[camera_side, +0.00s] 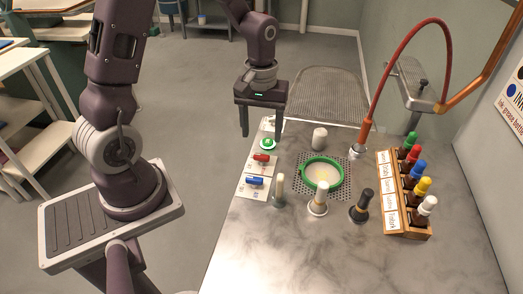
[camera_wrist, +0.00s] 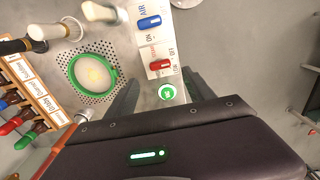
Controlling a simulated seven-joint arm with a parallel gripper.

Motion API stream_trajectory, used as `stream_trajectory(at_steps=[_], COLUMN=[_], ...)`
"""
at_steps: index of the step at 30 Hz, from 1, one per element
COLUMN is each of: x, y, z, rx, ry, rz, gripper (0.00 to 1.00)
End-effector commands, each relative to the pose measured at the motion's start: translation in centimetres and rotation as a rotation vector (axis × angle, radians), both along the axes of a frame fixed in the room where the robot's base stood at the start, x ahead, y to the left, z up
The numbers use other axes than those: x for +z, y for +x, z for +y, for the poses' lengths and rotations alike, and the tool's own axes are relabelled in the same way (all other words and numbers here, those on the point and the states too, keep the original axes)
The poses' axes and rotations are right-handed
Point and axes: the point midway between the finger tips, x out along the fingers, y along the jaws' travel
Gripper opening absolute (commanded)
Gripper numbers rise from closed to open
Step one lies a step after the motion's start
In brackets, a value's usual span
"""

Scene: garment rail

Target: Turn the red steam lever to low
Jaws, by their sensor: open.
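The red lever (camera_side: 261,157) sits on a pale control panel near the table's left edge. It also shows in the wrist view (camera_wrist: 161,68), lying crosswise on its plate. Small lettering beside it includes ON and OFF; the rest is too small to read surely. My gripper (camera_side: 262,137) points down, open and empty, above the far end of the panel. In the wrist view its two fingers (camera_wrist: 163,94) stand either side of the green round button (camera_wrist: 167,92), with the red lever just beyond. Nothing is between the fingers, and they appear clear of the lever.
A blue lever (camera_side: 254,181) marked AIR sits nearer the front of the panel. A green-rimmed round dish (camera_side: 340,184) stands on a perforated plate, with several brushes and bottles around it. A wooden rack (camera_side: 418,229) holds colored-cap bottles at right. The table front is clear.

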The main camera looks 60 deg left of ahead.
Motion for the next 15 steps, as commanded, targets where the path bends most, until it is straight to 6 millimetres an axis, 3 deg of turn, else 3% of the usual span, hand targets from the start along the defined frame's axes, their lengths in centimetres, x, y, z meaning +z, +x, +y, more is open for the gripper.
stream_trajectory(at_steps=[9,15], x=[-5.6,-7.3], y=[-0.1,0.0], z=[0.0,0.0], rx=[0.006,0.006], ry=[-0.005,-0.004], rz=[0.011,0.006], gripper=[0.62,0.62])
